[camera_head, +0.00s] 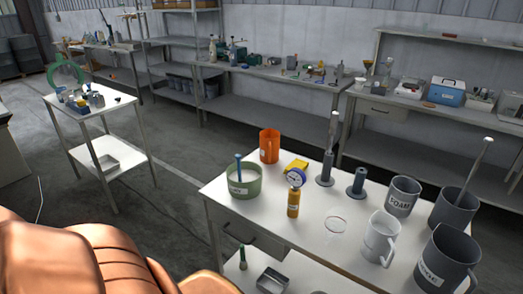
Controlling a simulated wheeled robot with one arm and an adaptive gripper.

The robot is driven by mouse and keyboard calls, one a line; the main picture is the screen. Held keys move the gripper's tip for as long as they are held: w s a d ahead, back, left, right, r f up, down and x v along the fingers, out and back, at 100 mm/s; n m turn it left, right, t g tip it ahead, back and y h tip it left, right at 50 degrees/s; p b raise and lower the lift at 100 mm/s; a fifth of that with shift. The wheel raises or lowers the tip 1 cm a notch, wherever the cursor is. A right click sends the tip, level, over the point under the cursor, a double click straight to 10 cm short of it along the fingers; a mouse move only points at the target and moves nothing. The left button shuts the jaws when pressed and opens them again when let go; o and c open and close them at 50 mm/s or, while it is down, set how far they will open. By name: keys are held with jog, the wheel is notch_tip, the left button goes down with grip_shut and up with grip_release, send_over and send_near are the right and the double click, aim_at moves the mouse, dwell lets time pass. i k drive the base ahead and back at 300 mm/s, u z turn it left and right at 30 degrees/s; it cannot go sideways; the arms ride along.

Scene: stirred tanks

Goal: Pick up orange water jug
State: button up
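An orange water jug (269,147) stands upright at the far left part of the white table in front of me. It looks open at the top. A green tub (244,184) with a blue-handled tool in it stands nearer to me, to the left of the jug. A yellow object (296,167) lies just right of the jug. My gripper is not in view, and nothing is seen touching the jug.
A yellow bottle-like item with a round gauge (294,198), dark stands (326,170), a clear pitcher (380,238) and grey jugs (403,196) share the table. A white trolley (90,108) stands at left. Benches line the wall. Floor between trolley and table looks clear.

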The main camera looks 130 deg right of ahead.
aim_at(270, 149)
jog(key=z, duration=4.4)
jog(key=k, duration=0.45)
jog(key=u, duration=1.3)
jog(key=i, duration=1.9)
jog(key=z, duration=1.15)
jog(key=i, duration=0.8)
jog(key=z, duration=0.9)
